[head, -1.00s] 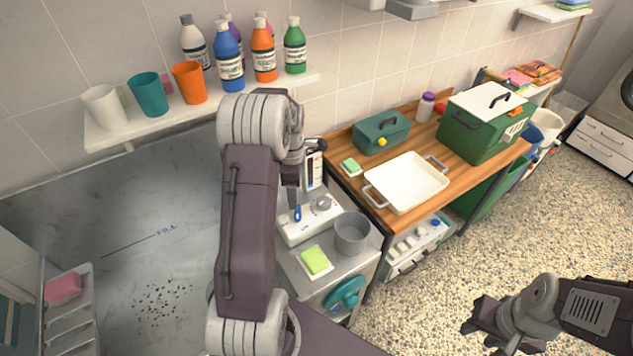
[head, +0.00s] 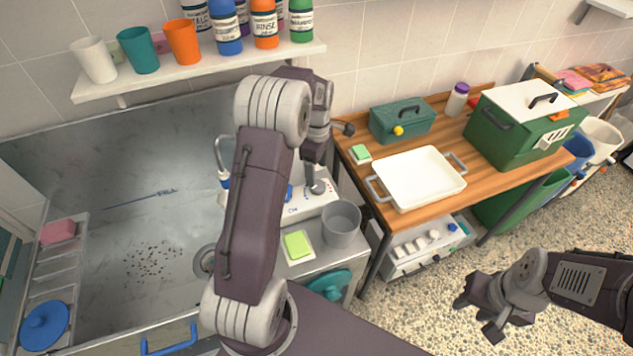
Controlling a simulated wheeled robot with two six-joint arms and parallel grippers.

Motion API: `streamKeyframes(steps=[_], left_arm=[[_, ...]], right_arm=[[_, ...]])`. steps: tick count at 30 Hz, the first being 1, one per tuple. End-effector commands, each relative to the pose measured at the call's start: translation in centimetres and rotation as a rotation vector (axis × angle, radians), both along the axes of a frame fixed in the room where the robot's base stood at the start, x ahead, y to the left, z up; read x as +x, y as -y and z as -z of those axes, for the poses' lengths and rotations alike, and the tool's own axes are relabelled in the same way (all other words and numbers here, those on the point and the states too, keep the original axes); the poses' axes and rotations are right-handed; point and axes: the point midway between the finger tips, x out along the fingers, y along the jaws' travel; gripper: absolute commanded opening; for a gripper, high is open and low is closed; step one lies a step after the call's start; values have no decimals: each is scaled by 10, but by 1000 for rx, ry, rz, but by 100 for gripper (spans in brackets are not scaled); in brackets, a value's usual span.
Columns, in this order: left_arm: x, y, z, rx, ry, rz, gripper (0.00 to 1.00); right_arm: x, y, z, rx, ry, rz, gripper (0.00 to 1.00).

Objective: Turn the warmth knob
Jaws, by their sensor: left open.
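A white control panel (head: 300,206) stands on the ledge at the right edge of the metal tub. A round grey knob (head: 317,187) sits on it, with small blue and red marks beside it. A blue lever (head: 290,193) is to its left, partly behind my arm. My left gripper (head: 314,172) points down just above or at the knob; it is open, but its fingertips are small and partly hidden, so I cannot tell whether they touch the knob. My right gripper (head: 476,318) is open and empty over the speckled floor at the lower right.
A grey cup (head: 342,224) and a green sponge (head: 297,244) sit close in front of the panel. The wooden table (head: 478,178) holds a white tray (head: 417,178) and green boxes. A bottle shelf (head: 200,65) is above the tub.

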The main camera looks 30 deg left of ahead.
Motion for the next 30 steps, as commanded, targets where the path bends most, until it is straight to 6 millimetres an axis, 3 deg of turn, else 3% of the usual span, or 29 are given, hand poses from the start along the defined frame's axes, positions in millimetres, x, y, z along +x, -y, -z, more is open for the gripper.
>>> streamKeyframes(steps=[3, 9, 19, 24, 26, 30], left_arm=[[-1, 0, 25, -1, -6, 0, 66], [-1, 0, 56, 0, -2, -1, 66], [0, 0, 63, 0, 0, -1, 66], [0, 0, 63, 0, 0, -1, 18], [0, 0, 63, 0, 1, -1, 4], [0, 0, 62, 0, 1, 4, 4]], right_arm=[[0, 0, -6, 0, 0, 0, 36], [0, 0, -10, 0, 0, 0, 36], [0, 0, -10, 0, 0, 0, 36], [0, 0, -10, 0, 0, 0, 36], [0, 0, -10, 0, 0, 0, 36], [0, 0, -10, 0, 0, 0, 36]])
